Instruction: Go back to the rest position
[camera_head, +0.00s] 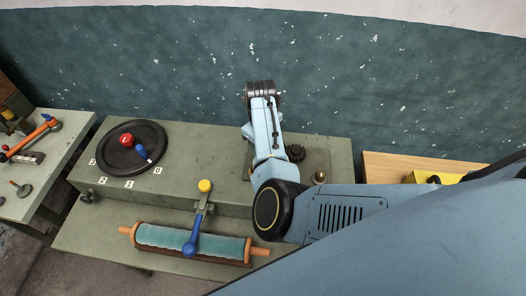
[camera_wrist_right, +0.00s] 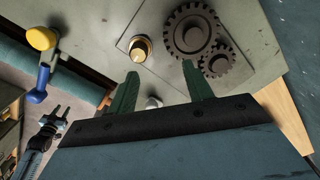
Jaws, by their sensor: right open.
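My right arm (camera_head: 268,130) comes in from the right in the head view and reaches over the back of the green bench. Its fingers are hidden there. In the right wrist view my right gripper (camera_wrist_right: 160,70) is open, its two green fingers apart with nothing between them. Two dark gears (camera_wrist_right: 192,30) and a brass-topped post (camera_wrist_right: 140,48) lie just beyond the fingertips. What looks like my left gripper (camera_wrist_right: 58,118) shows small at the lower left of the wrist view. Its opening is too small to judge. It is not in the head view.
On the green bench (camera_head: 190,150) are a black dial (camera_head: 112,157) with a red knob, a lever with a yellow knob (camera_head: 205,186) and blue handle, and a teal roller (camera_head: 165,237). A side table (camera_head: 75,130) stands left, a wooden surface (camera_head: 400,165) right.

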